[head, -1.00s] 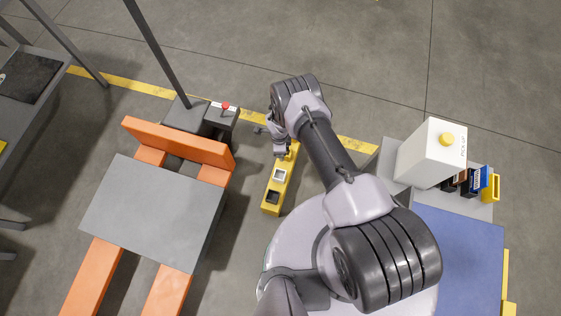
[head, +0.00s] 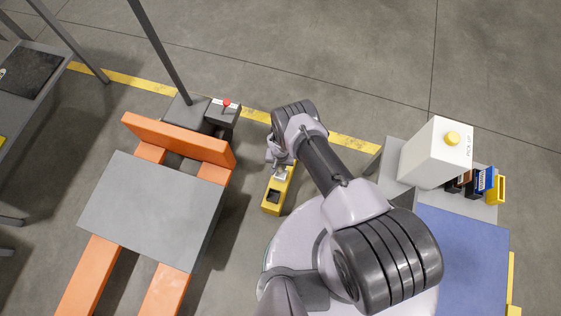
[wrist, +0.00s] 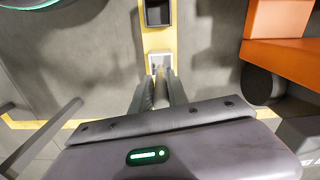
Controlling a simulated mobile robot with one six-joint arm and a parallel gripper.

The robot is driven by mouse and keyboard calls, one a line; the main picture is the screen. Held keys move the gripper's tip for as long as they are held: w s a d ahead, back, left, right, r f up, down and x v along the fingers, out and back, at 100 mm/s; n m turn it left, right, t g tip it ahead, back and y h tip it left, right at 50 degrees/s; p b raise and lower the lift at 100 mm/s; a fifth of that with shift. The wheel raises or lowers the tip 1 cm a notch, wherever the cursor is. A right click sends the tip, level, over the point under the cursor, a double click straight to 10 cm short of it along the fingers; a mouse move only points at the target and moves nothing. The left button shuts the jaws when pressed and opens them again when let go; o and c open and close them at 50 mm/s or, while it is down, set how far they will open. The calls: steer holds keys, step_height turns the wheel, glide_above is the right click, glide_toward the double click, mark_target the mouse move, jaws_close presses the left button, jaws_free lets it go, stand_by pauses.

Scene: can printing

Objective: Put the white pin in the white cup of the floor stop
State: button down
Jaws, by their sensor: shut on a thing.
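The floor stop is a yellow bar (head: 270,208) on the floor, with a white cup (head: 281,177) and a dark cup (head: 273,196) on top. In the wrist view the bar (wrist: 160,38) runs up the picture, with the white cup (wrist: 154,59) just ahead of my fingertips and the dark cup (wrist: 157,12) farther on. My gripper (head: 279,168) is over the white cup and partly hides it. In the wrist view my gripper (wrist: 160,77) is shut on a small pale pin, mostly hidden between the fingers. I cannot tell whether the pin is inside the cup.
An orange pallet truck (head: 180,141) with a grey plate (head: 153,211) stands left of the floor stop. A grey box with a red button (head: 226,103) is behind it. A white dispenser (head: 433,153) stands at the right. The floor beyond the yellow line is clear.

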mark_target(280, 171)
step_height(280, 171, down, 7)
steer(key=b, duration=0.3)
steer(key=shift+r, duration=0.15)
steer(key=c, duration=1.3)
jaws_free()
